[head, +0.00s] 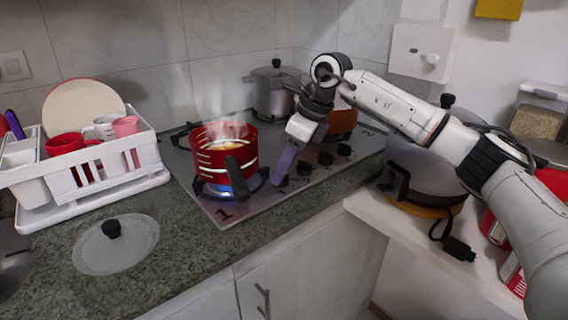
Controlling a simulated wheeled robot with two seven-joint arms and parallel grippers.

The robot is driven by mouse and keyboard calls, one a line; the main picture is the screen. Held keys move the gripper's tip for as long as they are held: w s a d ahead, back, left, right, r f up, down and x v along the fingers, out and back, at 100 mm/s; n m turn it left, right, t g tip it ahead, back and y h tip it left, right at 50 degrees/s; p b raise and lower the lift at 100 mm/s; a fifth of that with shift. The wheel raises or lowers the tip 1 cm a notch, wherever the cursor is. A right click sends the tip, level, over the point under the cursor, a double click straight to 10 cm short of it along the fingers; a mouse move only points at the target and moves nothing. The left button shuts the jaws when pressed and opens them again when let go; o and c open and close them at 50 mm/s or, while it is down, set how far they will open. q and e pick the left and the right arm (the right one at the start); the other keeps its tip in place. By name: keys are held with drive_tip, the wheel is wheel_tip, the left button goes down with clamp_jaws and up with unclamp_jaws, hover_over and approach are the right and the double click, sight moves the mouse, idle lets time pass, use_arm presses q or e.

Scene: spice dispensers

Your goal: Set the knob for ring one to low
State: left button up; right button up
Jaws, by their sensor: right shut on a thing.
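The hob (213,203) has a number 1 printed at its front left corner. A red pot (207,167) stands steaming on ring one, with a blue flame (222,190) under it. A row of dark knobs runs along the hob's right front, including one beside my fingers (305,168). My right gripper (279,181) reaches down to the left end of this row and is shut on the knob there. The fingers hide most of that knob, so its setting cannot be read. My left gripper is out of view.
A white dish rack (150,165) with cups and a plate stands at the left. A glass lid (117,250) lies on the counter in front. A grey pot (272,95) and an orange pot (343,121) stand at the back. A large pot (420,165) is under my right arm.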

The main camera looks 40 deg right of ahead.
idle(0.3)
drive_tip(key=o, duration=1)
drive_tip(key=v, duration=1)
drive_tip(key=shift+s+r, duration=0.1)
drive_tip(key=shift+r, duration=0.05)
